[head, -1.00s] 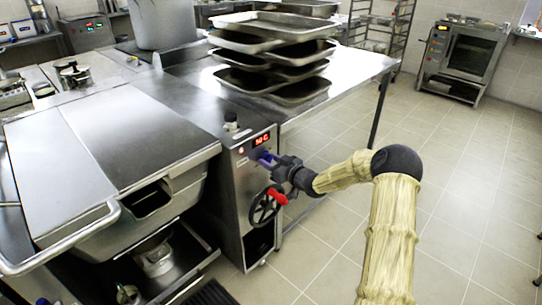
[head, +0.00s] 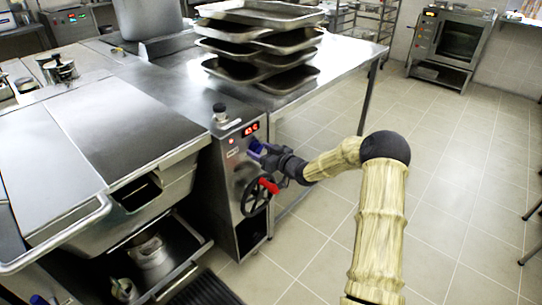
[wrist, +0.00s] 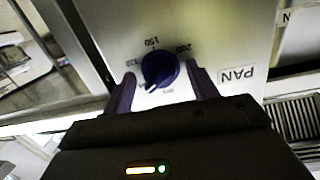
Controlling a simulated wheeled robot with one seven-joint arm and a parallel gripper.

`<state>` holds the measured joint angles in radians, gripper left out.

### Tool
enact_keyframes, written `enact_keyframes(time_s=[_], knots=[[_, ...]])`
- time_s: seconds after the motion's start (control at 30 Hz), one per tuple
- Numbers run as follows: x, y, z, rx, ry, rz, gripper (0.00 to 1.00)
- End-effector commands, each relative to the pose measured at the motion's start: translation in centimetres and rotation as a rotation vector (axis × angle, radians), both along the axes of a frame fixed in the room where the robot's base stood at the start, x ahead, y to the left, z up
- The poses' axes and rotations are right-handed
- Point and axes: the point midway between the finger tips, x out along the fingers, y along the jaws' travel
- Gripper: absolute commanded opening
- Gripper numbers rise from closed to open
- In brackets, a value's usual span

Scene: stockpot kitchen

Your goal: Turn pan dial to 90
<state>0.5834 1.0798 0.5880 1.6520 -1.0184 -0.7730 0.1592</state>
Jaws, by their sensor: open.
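The pan dial (wrist: 160,68) is a round dark blue knob on a steel panel, beside a PAN label (wrist: 237,75), in the wrist view. Its white mark points to the lower left, past the lowest number I can partly read; 150 and 200 are at its top and upper right. My gripper (wrist: 164,76) is open, with one purple finger on each side of the knob. I cannot tell whether either finger touches it. In the head view my gripper (head: 258,150) is at the panel, hiding the dial, below a red display (head: 250,129) with digits too blurred to read.
A black handwheel with a red handle (head: 268,186) is just below my gripper. The lidded pan (head: 100,130) stands to the left. Stacked trays (head: 262,45) are on the steel table behind.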

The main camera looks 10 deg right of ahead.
Motion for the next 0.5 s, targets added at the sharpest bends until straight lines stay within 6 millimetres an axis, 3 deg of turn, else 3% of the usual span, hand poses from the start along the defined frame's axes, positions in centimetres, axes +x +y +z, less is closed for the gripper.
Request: enact_keyframes(time_s=[0.17, 0.5], knots=[[-1.4, -1.1, 0.2, -0.002, 0.0, -0.002, 0.59], [-7.0, -4.6, 1.0, -0.002, 0.003, -0.003, 0.59]])
